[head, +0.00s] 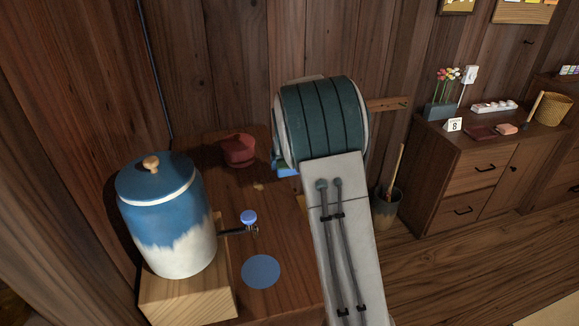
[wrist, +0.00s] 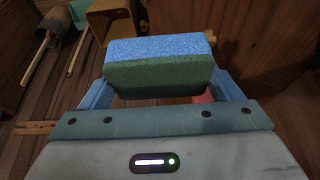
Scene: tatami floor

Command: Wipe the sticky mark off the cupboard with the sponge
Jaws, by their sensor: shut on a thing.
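The sponge (wrist: 158,72), blue on one face and green on the other, is clamped between the blue fingers of my gripper (wrist: 165,88) in the wrist view. In the head view my arm hides most of the gripper; only a bit of blue shows at its left edge. The cupboard (head: 222,170) has a dark brown wooden top, below and left of my arm. A small tan mark (head: 258,186) shows on that top, left of my gripper and apart from it. I cannot tell whether the sponge touches anything.
A blue and white lidded crock (head: 170,222) with a tap (head: 249,218) stands on a wooden block (head: 190,297). A red lidded pot (head: 239,150) and a flat blue disc (head: 261,271) are on the cupboard. A bucket (head: 386,208) stands right of my arm, before a drawer cabinet (head: 480,170).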

